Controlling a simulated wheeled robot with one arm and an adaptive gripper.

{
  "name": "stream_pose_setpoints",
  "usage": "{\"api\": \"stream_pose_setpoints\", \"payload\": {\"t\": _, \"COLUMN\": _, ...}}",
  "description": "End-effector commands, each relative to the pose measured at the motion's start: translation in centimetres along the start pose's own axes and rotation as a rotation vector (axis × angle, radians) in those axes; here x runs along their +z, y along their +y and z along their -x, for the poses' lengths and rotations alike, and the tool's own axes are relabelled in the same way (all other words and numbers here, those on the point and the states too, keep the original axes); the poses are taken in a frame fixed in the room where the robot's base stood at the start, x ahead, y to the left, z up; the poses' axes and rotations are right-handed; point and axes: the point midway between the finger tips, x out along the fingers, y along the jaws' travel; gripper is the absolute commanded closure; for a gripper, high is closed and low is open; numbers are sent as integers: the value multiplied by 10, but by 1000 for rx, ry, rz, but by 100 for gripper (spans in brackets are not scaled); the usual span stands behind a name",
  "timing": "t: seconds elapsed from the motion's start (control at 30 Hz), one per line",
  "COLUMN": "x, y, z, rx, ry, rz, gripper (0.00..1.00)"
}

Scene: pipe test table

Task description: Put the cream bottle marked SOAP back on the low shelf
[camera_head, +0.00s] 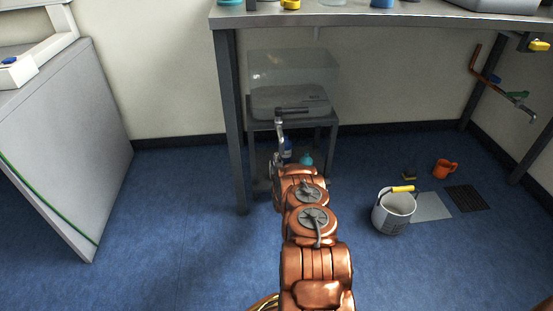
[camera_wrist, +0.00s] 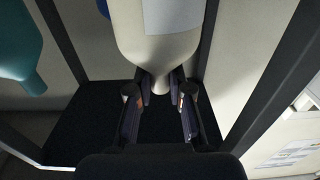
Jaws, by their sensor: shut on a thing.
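The cream bottle (camera_wrist: 140,38) fills the top middle of the wrist view, its neck pointing down in the picture. A pale label (camera_wrist: 172,15) shows at the edge; I cannot read its marking. My gripper (camera_wrist: 162,84) is shut on the bottle's neck, one finger on each side. A dark flat surface (camera_wrist: 85,125) shows below them; whether the bottle touches any shelf is not visible. In the head view my arm hides the gripper and the cream bottle, at the small dark stand (camera_head: 333,122) under the table.
A teal bottle (camera_head: 306,159) and a blue bottle (camera_head: 287,155) stand low at the stand; a teal bottle (camera_wrist: 22,45) also shows close by in the wrist view. A clear tank (camera_head: 290,66) sits above. Table leg (camera_head: 231,110) is left; bucket (camera_head: 393,212) is on the floor right.

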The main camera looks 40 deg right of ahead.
Motion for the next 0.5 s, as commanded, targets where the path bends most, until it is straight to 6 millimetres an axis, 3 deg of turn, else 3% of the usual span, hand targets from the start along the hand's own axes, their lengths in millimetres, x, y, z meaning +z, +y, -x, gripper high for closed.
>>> {"api": "stream_pose_setpoints", "payload": {"t": 0.23, "x": 3, "y": 0, "z": 0, "rx": 0, "ry": 1, "rz": 0, "gripper": 100}}
{"api": "stream_pose_setpoints", "payload": {"t": 0.27, "x": 3, "y": 0, "z": 0, "rx": 0, "ry": 1, "rz": 0, "gripper": 79}}
{"api": "stream_pose_setpoints", "payload": {"t": 0.5, "x": 2, "y": 0, "z": 0, "rx": 0, "ry": 1, "rz": 0, "gripper": 54}}
